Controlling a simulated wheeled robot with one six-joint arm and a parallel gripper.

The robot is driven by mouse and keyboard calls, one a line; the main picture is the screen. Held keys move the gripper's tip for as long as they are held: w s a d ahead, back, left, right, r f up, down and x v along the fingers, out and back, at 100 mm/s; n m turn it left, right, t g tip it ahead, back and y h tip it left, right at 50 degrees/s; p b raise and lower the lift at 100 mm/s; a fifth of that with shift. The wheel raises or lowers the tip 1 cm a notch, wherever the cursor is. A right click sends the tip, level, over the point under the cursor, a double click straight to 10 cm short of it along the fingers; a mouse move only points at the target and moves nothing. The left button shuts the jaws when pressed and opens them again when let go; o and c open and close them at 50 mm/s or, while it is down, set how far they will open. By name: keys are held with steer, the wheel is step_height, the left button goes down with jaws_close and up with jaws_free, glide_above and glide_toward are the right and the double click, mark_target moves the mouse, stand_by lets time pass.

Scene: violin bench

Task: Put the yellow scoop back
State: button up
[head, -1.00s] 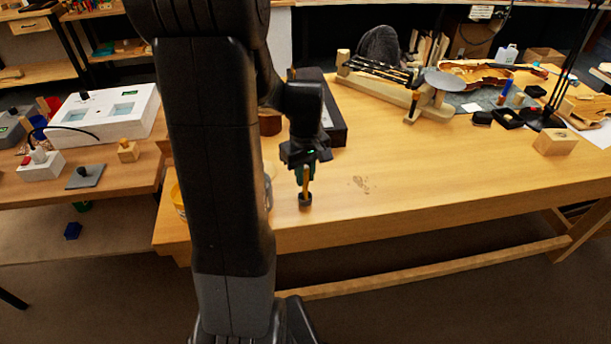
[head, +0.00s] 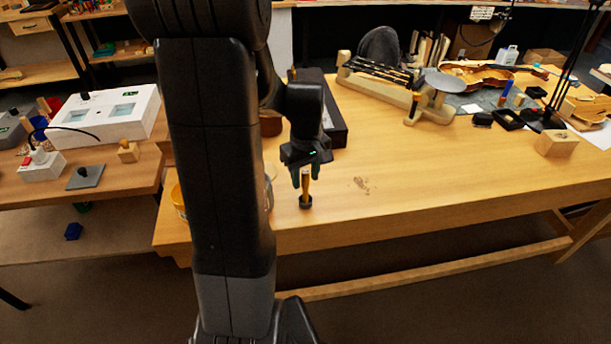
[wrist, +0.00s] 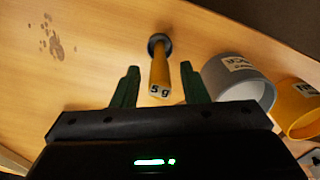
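The yellow scoop (wrist: 160,75) stands upright on the bench near its front edge, with a dark round lower end (wrist: 159,42) and a "5 g" mark on its top end. It also shows in the head view (head: 306,188). My gripper (wrist: 160,70) is open, with one green finger on each side of the scoop's handle and visible gaps between. In the head view my gripper (head: 305,178) points down over the handle. A grey labelled pot (wrist: 238,80) and a yellow labelled pot (wrist: 298,108) stand to the right in the wrist view; my arm partly hides both in the head view.
A brown patch of crumbs (head: 361,184) lies on the bench (head: 450,185) to the right of the scoop. A dark box (head: 335,125) stands behind my gripper. A wooden block (head: 555,143) is far right. The front middle of the bench is mostly clear.

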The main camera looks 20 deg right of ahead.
step_height(320, 180, up, 12)
steer(key=shift+f+p, duration=0.2)
steer(key=shift+p, duration=0.1)
